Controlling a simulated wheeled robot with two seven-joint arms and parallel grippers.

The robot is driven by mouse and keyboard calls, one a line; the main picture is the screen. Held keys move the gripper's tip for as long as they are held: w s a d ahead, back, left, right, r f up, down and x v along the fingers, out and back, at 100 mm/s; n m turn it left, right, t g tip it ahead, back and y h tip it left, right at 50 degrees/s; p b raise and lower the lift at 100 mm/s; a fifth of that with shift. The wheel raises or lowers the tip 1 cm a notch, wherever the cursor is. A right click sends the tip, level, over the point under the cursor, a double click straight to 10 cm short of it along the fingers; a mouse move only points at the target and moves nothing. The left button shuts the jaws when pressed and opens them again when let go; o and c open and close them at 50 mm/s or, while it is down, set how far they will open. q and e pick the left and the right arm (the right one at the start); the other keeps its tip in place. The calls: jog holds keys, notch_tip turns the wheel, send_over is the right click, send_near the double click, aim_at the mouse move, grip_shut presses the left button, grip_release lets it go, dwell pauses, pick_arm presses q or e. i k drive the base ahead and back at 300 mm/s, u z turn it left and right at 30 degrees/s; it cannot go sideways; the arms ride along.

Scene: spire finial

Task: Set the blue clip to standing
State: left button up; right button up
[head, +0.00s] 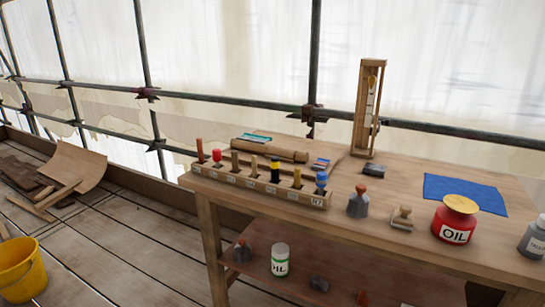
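No gripper shows in the head view. A small blue piece (321,179) stands at the right end of a wooden rack (262,187) on the workbench. Small blue and red flat pieces (320,163) lie on the bench just behind that end of the rack. I cannot tell for sure which blue thing is the clip. The rack also holds a red-topped piece (217,156), a black and yellow piece (275,170) and several tan pegs, above small labels.
The workbench (395,165) also bears a tall wooden frame (368,110), a blue cloth (465,194), a red oil can (453,222), a stamp (403,216), a grey weight (358,204) and a dark block (373,171). A yellow bucket (20,272) stands at left on the plank floor.

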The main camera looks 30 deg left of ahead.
aim_at(320, 161)
jog(key=z, duration=1.35)
jog(key=i, duration=1.45)
jog(key=u, duration=3.05)
